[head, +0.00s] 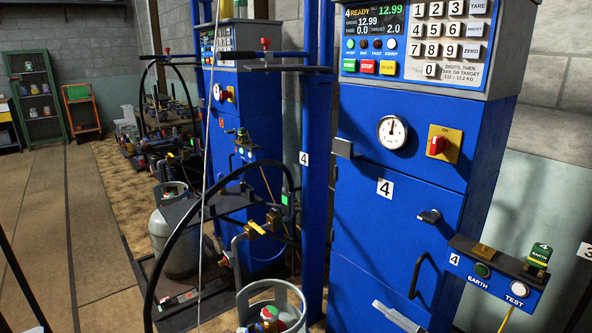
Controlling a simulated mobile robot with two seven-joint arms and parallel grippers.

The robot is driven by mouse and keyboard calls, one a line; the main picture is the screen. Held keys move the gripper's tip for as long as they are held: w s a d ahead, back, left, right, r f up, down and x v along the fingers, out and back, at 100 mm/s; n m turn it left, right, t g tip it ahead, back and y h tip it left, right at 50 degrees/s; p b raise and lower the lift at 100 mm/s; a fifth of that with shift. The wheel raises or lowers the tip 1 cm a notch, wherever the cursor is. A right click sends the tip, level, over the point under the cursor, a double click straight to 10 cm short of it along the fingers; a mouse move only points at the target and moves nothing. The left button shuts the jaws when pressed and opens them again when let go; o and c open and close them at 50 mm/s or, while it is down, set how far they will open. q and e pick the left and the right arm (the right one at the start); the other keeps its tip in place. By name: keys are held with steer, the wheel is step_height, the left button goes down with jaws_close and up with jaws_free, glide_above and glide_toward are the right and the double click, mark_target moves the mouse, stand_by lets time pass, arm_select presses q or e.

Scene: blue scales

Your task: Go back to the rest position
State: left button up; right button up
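Neither of my grippers shows in the head view, and I cannot see whether they are open or shut. The blue scale cabinet marked 4 (385,240) stands at the right. Below are a round gauge (392,131) and a red switch (437,145) on a yellow plate. A grey gas cylinder (270,300) stands at the bottom centre, its lower part cut off by the picture edge.
A blue EARTH/TEST box (498,280) juts out at the lower right. A black hose (150,285) arcs over the front cylinder. Another blue cabinet (232,110) and a grey cylinder (180,240) stand behind. The floor (50,215) at the left looks clear.

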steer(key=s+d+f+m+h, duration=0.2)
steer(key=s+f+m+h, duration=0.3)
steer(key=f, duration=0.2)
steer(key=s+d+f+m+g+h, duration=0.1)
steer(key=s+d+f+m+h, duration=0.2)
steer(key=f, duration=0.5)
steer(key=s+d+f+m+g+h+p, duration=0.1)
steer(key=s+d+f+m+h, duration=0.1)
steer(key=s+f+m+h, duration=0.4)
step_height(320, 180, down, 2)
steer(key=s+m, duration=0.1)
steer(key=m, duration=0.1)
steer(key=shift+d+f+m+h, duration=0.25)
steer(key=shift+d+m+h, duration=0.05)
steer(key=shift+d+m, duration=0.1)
